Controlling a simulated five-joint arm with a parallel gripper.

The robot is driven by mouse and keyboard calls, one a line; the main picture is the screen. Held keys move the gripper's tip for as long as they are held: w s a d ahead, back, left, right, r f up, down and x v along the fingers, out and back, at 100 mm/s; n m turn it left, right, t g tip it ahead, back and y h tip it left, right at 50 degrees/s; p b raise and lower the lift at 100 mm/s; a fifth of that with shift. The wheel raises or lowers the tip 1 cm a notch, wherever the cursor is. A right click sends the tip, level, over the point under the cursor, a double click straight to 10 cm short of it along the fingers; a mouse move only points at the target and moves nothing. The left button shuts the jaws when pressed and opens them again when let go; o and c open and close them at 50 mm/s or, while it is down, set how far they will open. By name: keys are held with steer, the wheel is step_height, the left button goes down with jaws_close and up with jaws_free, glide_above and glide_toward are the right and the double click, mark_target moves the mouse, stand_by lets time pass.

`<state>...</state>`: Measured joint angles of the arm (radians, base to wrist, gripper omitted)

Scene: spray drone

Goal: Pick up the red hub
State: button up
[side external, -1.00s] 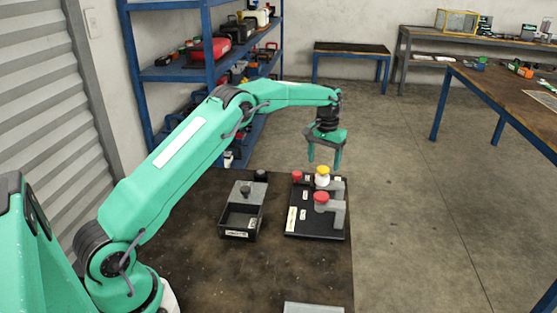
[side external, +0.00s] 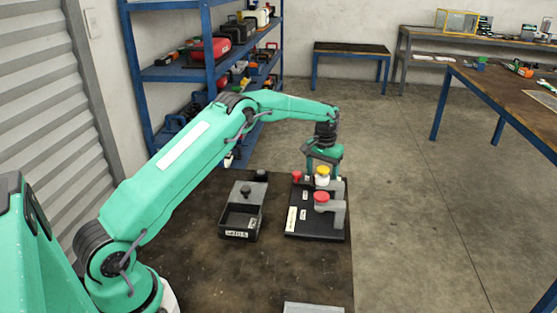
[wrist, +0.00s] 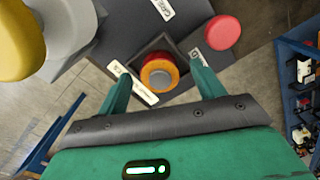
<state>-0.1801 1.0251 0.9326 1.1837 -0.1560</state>
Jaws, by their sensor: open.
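In the wrist view my gripper (wrist: 161,68) is open, its fingers on either side of a round orange-red piece (wrist: 153,65) with a grey centre, which sits in a dark square recess. No contact shows. In the side view my gripper (side external: 322,168) is low over the far end of the black board (side external: 302,235). A red round piece (side external: 297,176) is at the board's far left, and a red cap (side external: 321,197) is on a grey bracket nearer the front. I cannot tell which red part is the hub.
A yellow-topped part (side external: 322,171) stands close to my gripper; its yellow top (wrist: 18,42) and a grey bracket (wrist: 65,35) fill the wrist view's upper left. A black tray (side external: 238,220) with a grey lid stands left of the board. The table's front left is clear.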

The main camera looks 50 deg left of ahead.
steer(key=c, duration=1.1)
steer(key=shift+c, duration=0.2)
steer(key=shift+r, duration=0.15)
step_height(320, 180, up, 10)
stand_by(0.4)
